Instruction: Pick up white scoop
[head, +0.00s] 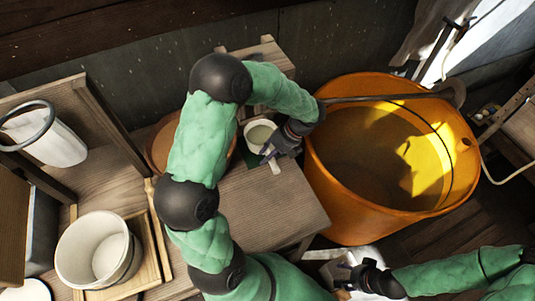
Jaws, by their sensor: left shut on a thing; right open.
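The white scoop (257,132) is at the small wooden table in the middle, with its round, pale bowl facing up. My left gripper (267,154) reaches down from the right and is shut on the scoop, close beside the bowl. A short pale piece shows just below the fingers; I cannot tell whether it is the scoop's handle. Whether the scoop touches the tabletop is also unclear. My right gripper (343,281) is open and low in the view, below the orange tub, away from the scoop.
A large orange tub (325,198) stands right of the wooden table (265,205), with a grey pipe across its rim. A white bucket (72,250) stands at lower left, and a white container with a dark ring (58,145) is above it. A brown round vessel (160,146) is partly behind my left arm.

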